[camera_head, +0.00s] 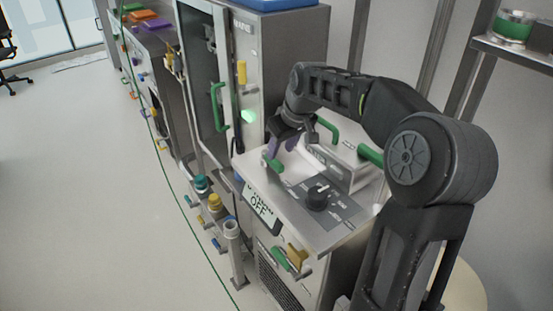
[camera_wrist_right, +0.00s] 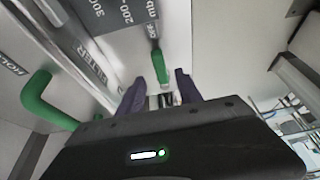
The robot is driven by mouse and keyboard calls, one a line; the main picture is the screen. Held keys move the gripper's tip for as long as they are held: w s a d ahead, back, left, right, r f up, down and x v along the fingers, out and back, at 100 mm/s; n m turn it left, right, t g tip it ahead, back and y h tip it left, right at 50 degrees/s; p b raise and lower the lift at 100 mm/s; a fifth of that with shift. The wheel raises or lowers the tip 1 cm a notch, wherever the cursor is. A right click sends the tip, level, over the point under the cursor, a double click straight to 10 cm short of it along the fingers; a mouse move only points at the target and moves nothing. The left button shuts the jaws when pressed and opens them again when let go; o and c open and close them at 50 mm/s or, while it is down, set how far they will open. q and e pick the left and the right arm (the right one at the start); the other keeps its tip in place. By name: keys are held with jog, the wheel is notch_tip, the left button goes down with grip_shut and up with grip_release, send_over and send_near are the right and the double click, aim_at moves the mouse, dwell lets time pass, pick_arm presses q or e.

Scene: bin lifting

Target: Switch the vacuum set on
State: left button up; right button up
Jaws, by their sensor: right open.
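The vacuum set (camera_head: 335,238) is a pale metal cabinet with a black dial (camera_head: 317,197) on its sloping top. A display plate (camera_head: 262,208) on its front edge reads OFF. A small green switch lever (camera_head: 273,164) stands at the top's left side; it also shows in the right wrist view (camera_wrist_right: 160,66), beside OFF lettering. My right gripper (camera_head: 283,146) is above and just behind the lever. Its purple fingers (camera_wrist_right: 159,84) are open, with the lever lying ahead of and between their tips in the wrist view. Contact cannot be told. My left gripper is out of view.
A box with green handles (camera_head: 345,165) stands behind the dial; one handle is close in the wrist view (camera_wrist_right: 45,102). A tall cabinet (camera_head: 245,70) stands left of the arm. The floor (camera_head: 90,200) at left is clear.

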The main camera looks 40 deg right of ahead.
aim_at(276, 161)
jog(key=x, duration=0.6)
jog(key=shift+f, duration=0.1)
jog(key=shift+c, duration=0.2)
grip_shut()
dwell(1.1)
